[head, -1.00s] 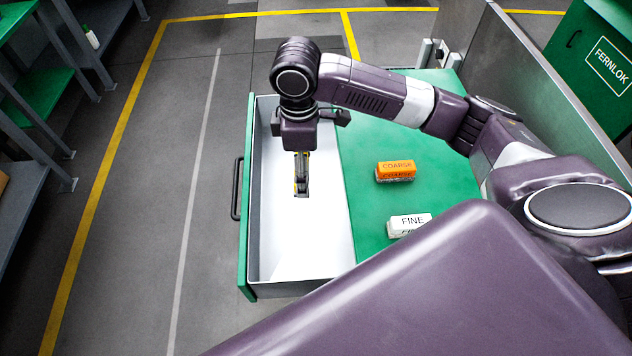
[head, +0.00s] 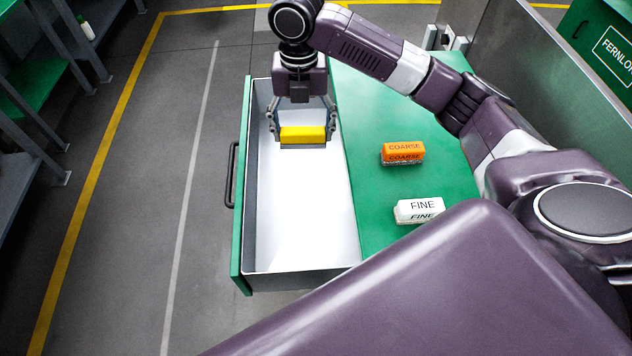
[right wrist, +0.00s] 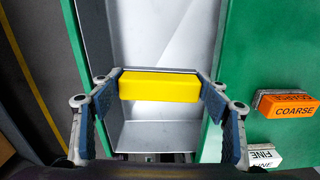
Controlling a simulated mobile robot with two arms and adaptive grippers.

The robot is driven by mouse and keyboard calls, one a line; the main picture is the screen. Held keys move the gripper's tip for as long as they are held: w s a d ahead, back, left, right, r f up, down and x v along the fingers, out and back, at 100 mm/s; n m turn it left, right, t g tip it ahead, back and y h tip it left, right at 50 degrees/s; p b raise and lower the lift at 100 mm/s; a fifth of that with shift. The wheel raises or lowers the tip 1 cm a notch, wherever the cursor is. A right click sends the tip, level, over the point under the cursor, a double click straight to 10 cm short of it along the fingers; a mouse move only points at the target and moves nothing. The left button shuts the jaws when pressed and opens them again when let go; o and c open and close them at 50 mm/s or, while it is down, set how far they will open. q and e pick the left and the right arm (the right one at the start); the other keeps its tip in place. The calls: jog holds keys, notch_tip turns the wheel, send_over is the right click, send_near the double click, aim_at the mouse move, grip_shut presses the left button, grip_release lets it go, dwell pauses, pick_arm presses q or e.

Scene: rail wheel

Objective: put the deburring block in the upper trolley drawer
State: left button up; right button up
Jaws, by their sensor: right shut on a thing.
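My right gripper (head: 303,125) is shut on a plain yellow block (head: 303,136), with one finger at each end. The block is level, across the far half of the open drawer (head: 305,225). Its height above the drawer floor is hard to tell. In the right wrist view the yellow block (right wrist: 160,87) spans between the blue finger pads, with the drawer's grey inside around it. The drawer has a white floor and a green front, and looks otherwise empty. My left gripper is not in view.
On the green trolley top (head: 375,205) right of the drawer lie an orange block marked COARSE (head: 403,153) and a white block marked FINE (head: 419,210). A grey panel (head: 540,85) stands at the right. Floor left of the drawer is clear.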

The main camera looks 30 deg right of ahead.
aim_at(306, 190)
jog(key=shift+n, duration=0.3)
jog(key=shift+f, duration=0.35)
notch_tip(306, 190, down, 19)
jog(key=shift+w+f, duration=0.1)
jog(key=shift+f, duration=0.05)
jog(key=shift+f, duration=0.1)
jog(key=o, duration=0.8)
jog(key=shift+f, duration=0.1)
jog(key=shift+c, duration=0.2)
jog(key=o, duration=0.4)
jog(key=shift+o, duration=0.2)
notch_tip(306, 190, up, 12)
jog(key=shift+r, duration=0.25)
